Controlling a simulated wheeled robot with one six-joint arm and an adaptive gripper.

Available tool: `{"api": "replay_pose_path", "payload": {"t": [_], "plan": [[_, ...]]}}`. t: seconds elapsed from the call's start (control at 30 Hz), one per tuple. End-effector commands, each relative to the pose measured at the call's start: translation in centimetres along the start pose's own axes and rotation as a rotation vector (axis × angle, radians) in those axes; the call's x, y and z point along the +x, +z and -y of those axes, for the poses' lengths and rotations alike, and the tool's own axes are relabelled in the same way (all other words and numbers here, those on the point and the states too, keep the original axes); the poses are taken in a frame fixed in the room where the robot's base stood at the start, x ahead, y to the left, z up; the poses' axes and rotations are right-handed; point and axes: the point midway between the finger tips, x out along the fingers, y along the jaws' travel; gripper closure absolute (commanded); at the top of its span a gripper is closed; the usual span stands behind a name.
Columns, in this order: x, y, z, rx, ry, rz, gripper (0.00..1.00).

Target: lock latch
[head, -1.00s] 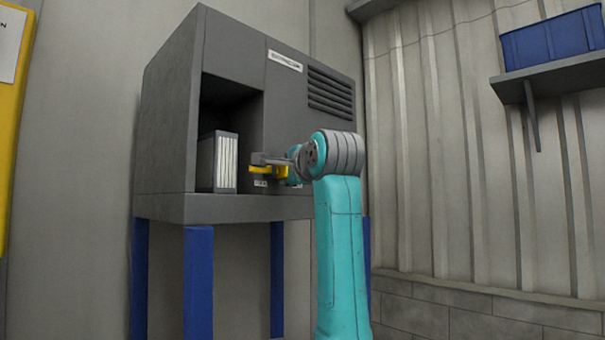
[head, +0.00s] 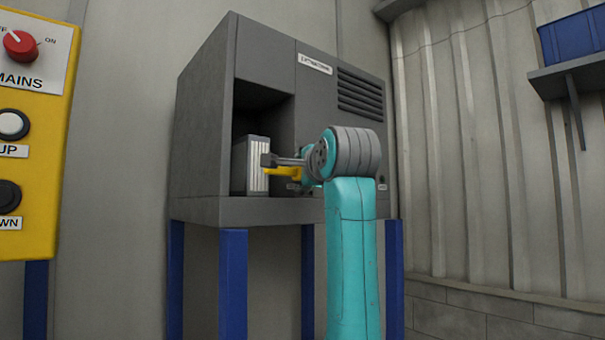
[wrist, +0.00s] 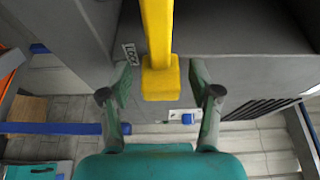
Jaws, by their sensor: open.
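A yellow latch handle (wrist: 160,60) runs down the wrist view and ends in a block between my gripper's (wrist: 160,82) two fingers. The fingers are open, with a gap on each side of the block. In the head view the latch (head: 284,172) shows beside my gripper (head: 268,162), at the front of the grey chassis cabinet (head: 205,130). A light ribbed module (head: 253,168) stands in the cabinet's open bay, just behind and left of the fingertips. My wrist hides part of the latch and the front around it.
A small printed label (wrist: 129,54) is on the grey surface by the left finger. Blue legs (head: 233,280) carry the cabinet. A yellow control panel (head: 30,150) is at the far left. A shelf (head: 565,75) with a blue bin (head: 575,38) is at upper right.

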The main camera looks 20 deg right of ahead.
Motion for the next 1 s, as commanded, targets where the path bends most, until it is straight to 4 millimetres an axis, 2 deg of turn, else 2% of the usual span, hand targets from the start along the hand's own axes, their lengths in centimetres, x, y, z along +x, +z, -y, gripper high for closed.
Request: {"api": "replay_pose_path", "payload": {"t": [0.17, 0.5, 0.7, 1.0], "plan": [[-1.2, 0.0, 0.1, 0.0, -0.002, -0.001, 0.38], [-7.6, 0.0, 0.1, 0.0, -0.004, 0.0, 0.38], [-10.6, 0.1, 0.1, 0.0, -0.002, 0.001, 0.38], [-12.0, 0.1, -0.1, 0.0, 0.001, 0.001, 0.38]]}}
